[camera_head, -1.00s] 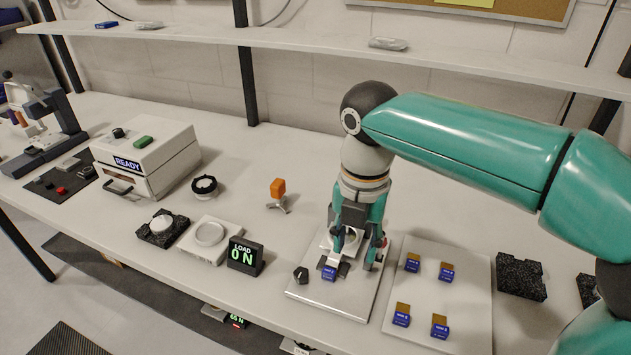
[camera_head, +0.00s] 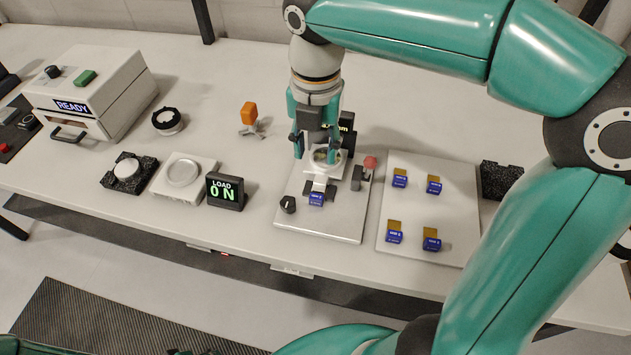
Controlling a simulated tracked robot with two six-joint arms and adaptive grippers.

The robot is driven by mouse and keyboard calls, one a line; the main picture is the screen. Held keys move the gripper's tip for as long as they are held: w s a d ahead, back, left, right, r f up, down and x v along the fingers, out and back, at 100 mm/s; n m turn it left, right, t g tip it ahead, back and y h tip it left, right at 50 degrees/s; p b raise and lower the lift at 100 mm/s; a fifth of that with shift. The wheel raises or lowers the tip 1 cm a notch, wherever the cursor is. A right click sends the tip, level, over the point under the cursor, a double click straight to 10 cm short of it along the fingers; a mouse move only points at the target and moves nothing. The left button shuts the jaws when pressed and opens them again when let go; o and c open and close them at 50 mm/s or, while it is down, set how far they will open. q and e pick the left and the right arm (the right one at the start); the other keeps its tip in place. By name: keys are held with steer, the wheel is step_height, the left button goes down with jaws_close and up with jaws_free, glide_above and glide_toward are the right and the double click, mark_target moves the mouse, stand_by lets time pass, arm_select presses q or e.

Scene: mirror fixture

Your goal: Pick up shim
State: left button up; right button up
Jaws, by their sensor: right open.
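Several small shims, each with a blue label and a gold-brown end, lie on a pale plate (camera_head: 457,205) on the bench. They are a back-left shim (camera_head: 400,178), a back-right shim (camera_head: 433,184), a front-left shim (camera_head: 395,232) and a front-right shim (camera_head: 431,239). A further blue-labelled shim (camera_head: 316,198) is at the front of the mirror fixture (camera_head: 345,225). My right gripper (camera_head: 315,156) points down over the fixture's round mount, behind that shim. Its fingers are apart with nothing between them. My left gripper is out of view.
A load display (camera_head: 225,191) reading 0 N stands left of the fixture. The fixture carries a black knob (camera_head: 288,204) and a red-knobbed post (camera_head: 370,163). A black block (camera_head: 502,180) sits right of the plate. A READY box (camera_head: 95,90) stands at left.

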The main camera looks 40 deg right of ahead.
mark_target(315, 200)
step_height(315, 200, down, 15)
steer(key=shift+r+b, duration=0.1)
steer(key=shift+b, duration=0.2)
stand_by(0.3)
jaws_close()
steer(key=shift+a, duration=0.15)
